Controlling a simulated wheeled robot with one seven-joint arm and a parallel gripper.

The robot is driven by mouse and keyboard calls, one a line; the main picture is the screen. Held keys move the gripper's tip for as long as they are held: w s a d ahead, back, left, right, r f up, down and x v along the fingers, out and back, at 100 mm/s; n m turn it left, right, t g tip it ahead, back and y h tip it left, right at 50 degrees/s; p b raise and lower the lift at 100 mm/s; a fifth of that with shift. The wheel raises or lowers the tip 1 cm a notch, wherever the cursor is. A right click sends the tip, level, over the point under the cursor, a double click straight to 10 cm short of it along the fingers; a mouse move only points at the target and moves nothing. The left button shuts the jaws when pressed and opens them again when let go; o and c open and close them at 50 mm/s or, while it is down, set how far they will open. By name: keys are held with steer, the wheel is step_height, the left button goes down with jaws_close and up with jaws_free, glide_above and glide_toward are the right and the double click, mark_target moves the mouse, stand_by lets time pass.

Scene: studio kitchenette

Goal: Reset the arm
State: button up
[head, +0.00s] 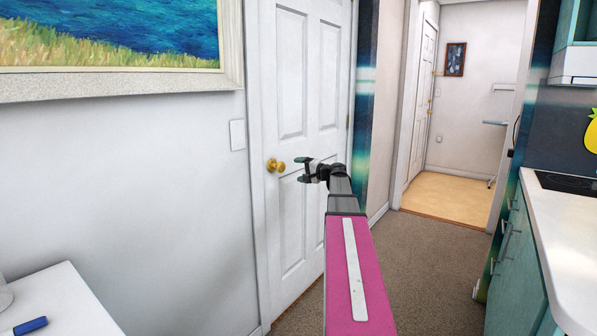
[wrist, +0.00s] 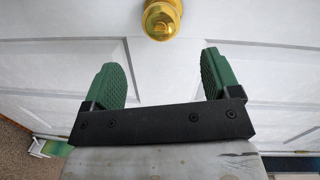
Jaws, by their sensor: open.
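My arm reaches forward in the head view, with its pink and grey links stretched toward a white door (head: 300,130). My gripper (head: 300,169) is at its end, close in front of the door, just right of the brass knob (head: 276,165). In the wrist view, my gripper (wrist: 163,80) shows two green pads spread wide apart with nothing between them. The brass knob (wrist: 162,18) is beyond the pads at the top middle, apart from them. The door (wrist: 220,25) looks shut.
A white table (head: 65,300) with a blue marker (head: 30,326) is at the lower left. A white counter (head: 570,235) over teal cabinets (head: 515,270) stands at the right. Carpeted floor (head: 420,250) is clear between, leading to a doorway and tan floor (head: 450,200).

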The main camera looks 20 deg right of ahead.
steer(key=s+a+f+n+g+h, duration=0.2)
steer(key=s+a+f+g, duration=0.2)
steer(key=s+a+f, duration=0.6)
steer(key=s+a+f+n+g+h, duration=0.1)
steer(key=s+a+f+n+g, duration=0.2)
steer(key=a+f, duration=0.85)
steer(key=s+a+f+n+g+h, duration=0.1)
steer(key=s+f+g+h, duration=0.2)
steer(key=s+f, duration=0.5)
steer(key=s+a+f+n+g+h, duration=0.2)
steer(key=s+f+g+h, duration=0.1)
steer(key=s+f, duration=0.5)
steer(key=s+h, duration=0.1)
steer(key=s, duration=0.2)
steer(key=shift+s+n+g, duration=0.3)
steer(key=shift+s+g, duration=0.1)
